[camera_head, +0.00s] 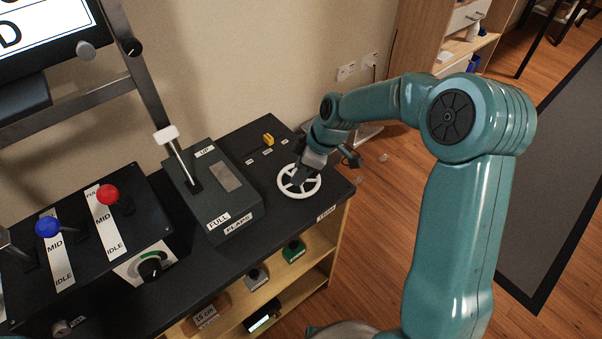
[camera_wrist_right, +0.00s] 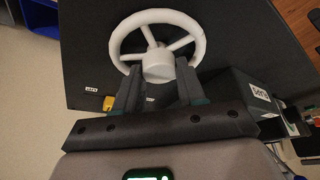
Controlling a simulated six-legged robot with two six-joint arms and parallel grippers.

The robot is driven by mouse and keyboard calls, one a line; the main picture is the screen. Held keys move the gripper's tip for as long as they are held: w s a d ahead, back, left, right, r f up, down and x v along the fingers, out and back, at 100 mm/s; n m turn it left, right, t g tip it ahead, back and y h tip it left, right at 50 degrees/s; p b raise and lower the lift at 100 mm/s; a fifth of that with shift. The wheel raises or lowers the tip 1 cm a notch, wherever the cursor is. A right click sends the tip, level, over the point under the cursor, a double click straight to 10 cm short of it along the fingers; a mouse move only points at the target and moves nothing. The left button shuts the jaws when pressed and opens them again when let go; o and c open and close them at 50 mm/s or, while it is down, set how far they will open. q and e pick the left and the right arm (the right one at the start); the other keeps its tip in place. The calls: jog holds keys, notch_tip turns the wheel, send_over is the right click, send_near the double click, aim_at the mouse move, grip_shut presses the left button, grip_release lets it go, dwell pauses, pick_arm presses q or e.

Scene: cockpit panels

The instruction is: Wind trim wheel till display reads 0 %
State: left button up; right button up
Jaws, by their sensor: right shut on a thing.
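The white trim wheel (camera_head: 313,187) lies on the right end of the black desk top. In the wrist view the wheel (camera_wrist_right: 117,42) shows its rim, spokes and round centre hub. My right gripper (camera_head: 300,178) reaches down over the wheel from behind. In the wrist view its two dark fingers (camera_wrist_right: 158,80) stand on either side of the hub, shut on the wheel. The exact contact is partly hidden by the fingers. A large screen (camera_head: 40,35) at the upper left is cut off, and no percent reading shows on it.
The flaps box (camera_head: 240,210) with its white-handled lever stands left of the wheel. A small yellow switch (camera_head: 268,140) is behind it. Red (camera_head: 108,194) and blue (camera_head: 47,227) knobbed levers are farther left. Shelves with small items are below. Open floor lies to the right.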

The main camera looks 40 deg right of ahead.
jog(key=m+h+b, duration=0.1)
jog(key=m, duration=0.1)
jog(key=m+t+h+b, duration=0.1)
jog(key=m, duration=0.2)
jog(key=shift+a+m, duration=0.1)
jog(key=shift+m, duration=0.2)
jog(key=shift+r, duration=0.1)
dwell(0.4)
jog(key=o, duration=1.1)
jog(key=shift+c, duration=0.2)
jog(key=p+v, duration=0.1)
jog(key=v, duration=1.5)
jog(key=shift+s+p, duration=0.2)
jog(key=shift+p, duration=0.1)
